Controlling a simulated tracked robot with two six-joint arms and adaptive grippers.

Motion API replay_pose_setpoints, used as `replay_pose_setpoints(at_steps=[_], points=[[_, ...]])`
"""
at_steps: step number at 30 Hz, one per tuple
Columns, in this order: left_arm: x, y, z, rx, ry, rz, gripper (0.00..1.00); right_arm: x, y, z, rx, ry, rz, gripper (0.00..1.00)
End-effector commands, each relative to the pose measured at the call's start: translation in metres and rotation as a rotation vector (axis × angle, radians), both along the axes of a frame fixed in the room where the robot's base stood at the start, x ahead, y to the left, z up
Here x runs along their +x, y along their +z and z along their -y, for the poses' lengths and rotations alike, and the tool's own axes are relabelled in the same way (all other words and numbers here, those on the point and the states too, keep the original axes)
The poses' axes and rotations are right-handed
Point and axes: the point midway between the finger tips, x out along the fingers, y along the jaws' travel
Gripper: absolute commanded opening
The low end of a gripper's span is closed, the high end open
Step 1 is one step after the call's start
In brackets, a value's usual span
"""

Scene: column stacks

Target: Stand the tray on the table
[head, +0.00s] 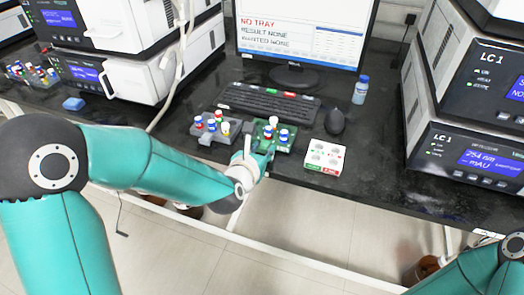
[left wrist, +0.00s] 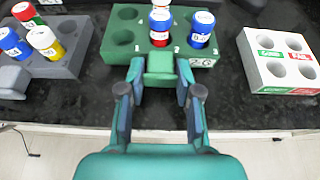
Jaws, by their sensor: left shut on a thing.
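The green tray (head: 258,127) is at the table's front edge, below the keyboard, and fills the top of the left wrist view (left wrist: 112,52). It holds white-capped vials: a blue one (left wrist: 200,30), a red one (left wrist: 160,30) and another behind. Its left holes are empty. My left gripper (left wrist: 160,82) is shut on the tray's front tab; it also shows in the head view (head: 258,152). The tray looks level, at or just above the black table (head: 375,178); I cannot tell whether it touches. My right gripper is out of view.
A grey rack (head: 205,137) with several vials stands close on the left. A white block (head: 324,155) with holes, marked green and red, stands on the right. Behind are the keyboard (head: 265,103), mouse (head: 336,121) and a monitor (head: 305,35) reading "NO TRAY". Instruments flank both sides.

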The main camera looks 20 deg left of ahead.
Motion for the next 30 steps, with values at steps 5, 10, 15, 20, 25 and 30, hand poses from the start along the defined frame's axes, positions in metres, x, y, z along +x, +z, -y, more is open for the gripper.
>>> replay_pose_setpoints(at_steps=[5,10,15,20,25,30], points=[[0.0,-0.004,0.0,0.0,0.0,0.003,0.0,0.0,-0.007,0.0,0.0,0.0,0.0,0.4],[0.0,-0.006,0.0,0.0,0.0,0.003,0.0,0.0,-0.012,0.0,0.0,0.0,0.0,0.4],[0.0,-0.005,0.0,0.0,-0.001,0.001,0.59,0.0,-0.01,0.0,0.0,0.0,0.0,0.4],[0.0,-0.005,0.0,0.0,-0.001,0.001,0.59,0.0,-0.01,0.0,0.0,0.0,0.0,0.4],[0.0,-0.004,0.0,0.0,-0.001,0.0,0.59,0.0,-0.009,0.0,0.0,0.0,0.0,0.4],[0.0,0.003,0.0,0.001,0.0,-0.001,0.59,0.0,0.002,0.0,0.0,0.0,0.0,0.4]])
